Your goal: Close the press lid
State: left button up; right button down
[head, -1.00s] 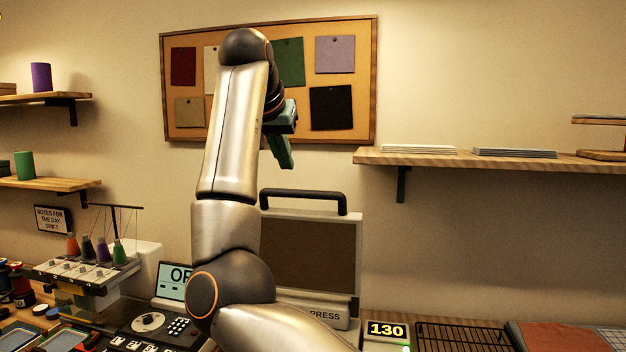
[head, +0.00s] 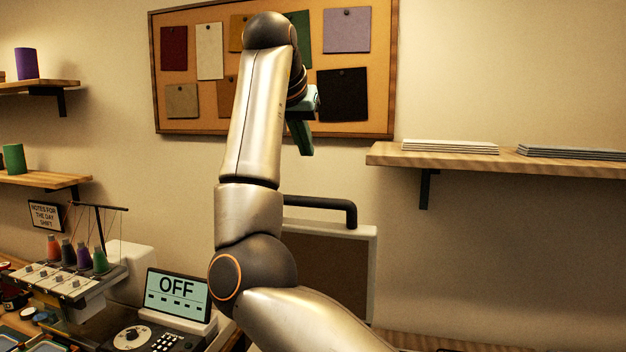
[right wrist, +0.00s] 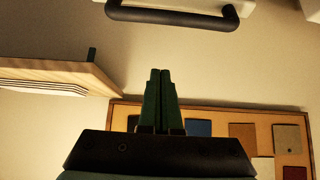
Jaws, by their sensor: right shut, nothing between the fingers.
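The press lid (head: 328,280) stands upright and open in the head view, a brown panel in a pale frame. Its black handle (head: 349,208) runs along the top edge. My right arm hides the lid's left part, and the press base is hidden or out of frame. My right gripper (head: 306,151), with green fingers, hangs above the handle and does not touch it. In the right wrist view the shut, empty fingers (right wrist: 160,73) point toward the handle (right wrist: 172,18), with a gap between them. My left gripper is not in view.
A wall shelf (head: 480,160) with flat stacks is to the right of the lid. A pinboard (head: 400,60) with swatches hangs behind my arm. An OFF display (head: 178,292) and a thread-spool machine (head: 75,275) stand at left. Open wall lies right of the lid.

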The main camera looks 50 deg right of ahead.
jog(key=d+f, duration=0.1)
jog(key=f, duration=0.1)
jog(key=w+d+f, duration=0.1)
jog(key=f, duration=0.2)
jog(key=d+f+p, duration=0.1)
jog(key=f, duration=0.2)
jog(key=shift+w+d+f, duration=0.1)
jog(key=shift+w+d, duration=0.05)
jog(key=shift+w, duration=0.25)
jog(key=shift+s+a+f, duration=0.2)
jog(key=shift+a+f, duration=0.05)
jog(key=shift+a, duration=0.05)
jog(key=shift+f, duration=0.15)
